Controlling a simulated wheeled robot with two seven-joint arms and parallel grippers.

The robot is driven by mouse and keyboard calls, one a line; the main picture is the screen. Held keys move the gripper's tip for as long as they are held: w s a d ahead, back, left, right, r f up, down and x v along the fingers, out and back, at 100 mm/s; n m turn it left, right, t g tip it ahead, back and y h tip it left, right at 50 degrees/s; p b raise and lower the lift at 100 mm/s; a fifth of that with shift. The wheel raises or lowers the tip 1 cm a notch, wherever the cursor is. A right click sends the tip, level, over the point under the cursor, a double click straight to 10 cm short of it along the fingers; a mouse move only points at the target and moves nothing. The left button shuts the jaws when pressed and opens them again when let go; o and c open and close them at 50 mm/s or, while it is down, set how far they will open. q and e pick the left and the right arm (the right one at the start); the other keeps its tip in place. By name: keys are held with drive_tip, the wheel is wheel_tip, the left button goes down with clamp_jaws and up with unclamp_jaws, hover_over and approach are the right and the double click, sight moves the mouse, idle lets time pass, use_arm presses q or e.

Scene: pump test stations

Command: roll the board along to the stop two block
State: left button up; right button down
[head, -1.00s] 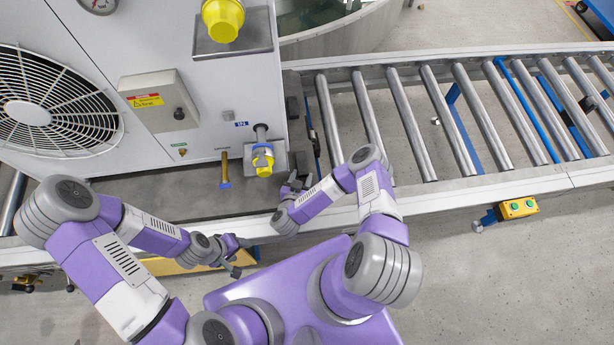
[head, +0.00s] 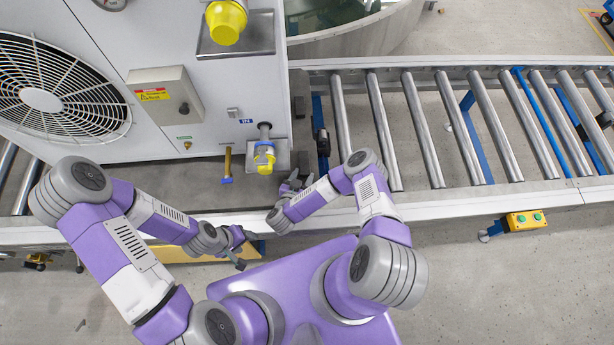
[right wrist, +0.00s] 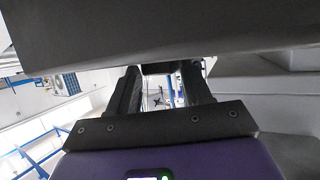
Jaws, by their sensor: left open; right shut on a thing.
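The board (head: 190,194) is a flat grey-brown plate on the roller conveyor, carrying a big white machine (head: 185,45). My right gripper (head: 289,186) is at the board's front right corner, shut on a part of the board's edge; the gripped part is mostly hidden. In the right wrist view its dark fingers (right wrist: 160,92) sit beneath a large grey surface. My left gripper (head: 239,249) is open and empty, in front of the conveyor's near rail. I cannot make out which part is the stop two block.
Bare rollers (head: 425,130) run to the right, and a few rollers (head: 22,188) show at the far left. A yellow button box (head: 525,220) hangs on the near rail. A round tank (head: 350,30) is behind.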

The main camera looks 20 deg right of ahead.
drive_tip(key=shift+w+a+r, duration=0.1)
drive_tip(key=shift+w+a, duration=0.25)
drive_tip(key=shift+a, duration=0.2)
drive_tip(key=shift+w+a+r, duration=0.1)
drive_tip(key=shift+w+a, duration=0.2)
drive_tip(key=shift+a, duration=0.4)
drive_tip(key=shift+w+a, duration=0.1)
drive_tip(key=shift+a, duration=0.15)
drive_tip(key=c, duration=0.8)
unclamp_jaws()
drive_tip(key=shift+a, duration=0.1)
drive_tip(key=o, duration=0.4)
drive_tip(key=shift+w+a+f, duration=0.1)
drive_tip(key=shift+w+f, duration=0.05)
drive_tip(key=shift+s, duration=0.2)
